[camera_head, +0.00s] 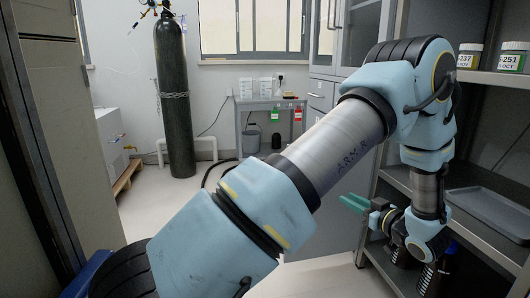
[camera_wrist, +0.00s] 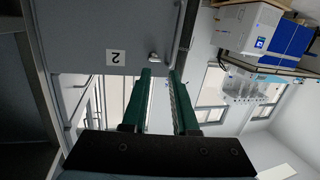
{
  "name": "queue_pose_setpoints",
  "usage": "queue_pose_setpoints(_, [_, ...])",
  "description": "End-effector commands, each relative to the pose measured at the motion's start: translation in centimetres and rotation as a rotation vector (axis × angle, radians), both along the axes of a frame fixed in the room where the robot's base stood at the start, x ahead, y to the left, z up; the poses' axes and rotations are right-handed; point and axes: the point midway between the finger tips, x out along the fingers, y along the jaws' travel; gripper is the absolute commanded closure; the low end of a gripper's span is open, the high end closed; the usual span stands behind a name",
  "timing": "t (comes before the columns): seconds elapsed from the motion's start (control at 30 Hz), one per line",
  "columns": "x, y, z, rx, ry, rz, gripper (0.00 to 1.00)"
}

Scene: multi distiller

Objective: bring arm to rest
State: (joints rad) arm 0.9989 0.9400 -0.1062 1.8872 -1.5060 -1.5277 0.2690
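My arm reaches across the head view from the lower left up to the right, then bends down beside the shelving. My gripper (camera_head: 352,203) has green fingers that point left, in front of the grey cabinet and left of the shelves. In the wrist view my gripper (camera_wrist: 160,73) has its two green fingers apart, with nothing between them. The wrist picture looks turned over, with a grey door marked 2 (camera_wrist: 90,35) beyond the fingers.
Grey shelving (camera_head: 496,78) stands close on the right, with labelled jars (camera_head: 513,58) above and a grey tray (camera_head: 490,212) lower. Dark bottles stand near my wrist. A black gas cylinder (camera_head: 174,100) is at the back left. The floor (camera_head: 150,215) there is clear.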

Motion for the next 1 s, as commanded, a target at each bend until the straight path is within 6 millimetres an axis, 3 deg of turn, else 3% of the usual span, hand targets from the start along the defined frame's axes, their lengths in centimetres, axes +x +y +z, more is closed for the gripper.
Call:
queue_pose_setpoints(0.37, [6.9, 2.4, 2.1, -0.176, 0.170, -0.204, 0.73])
queue_pose_setpoints(0.57, [9.0, 6.7, 3.9, -0.271, 0.383, -0.391, 0.73])
queue_pose_setpoints(0.67, [7.5, 10.3, 4.4, -0.290, 0.536, -0.477, 0.73])
queue_pose_setpoints(0.77, [4.4, 14.5, 4.4, -0.287, 0.709, -0.536, 0.73])
queue_pose_setpoints(0.9, [-1.5, 20.8, 4.2, -0.258, 0.942, -0.562, 0.73])
queue_pose_setpoints(1.0, [-5.3, 24.2, 4.0, -0.236, 1.071, -0.555, 0.73])
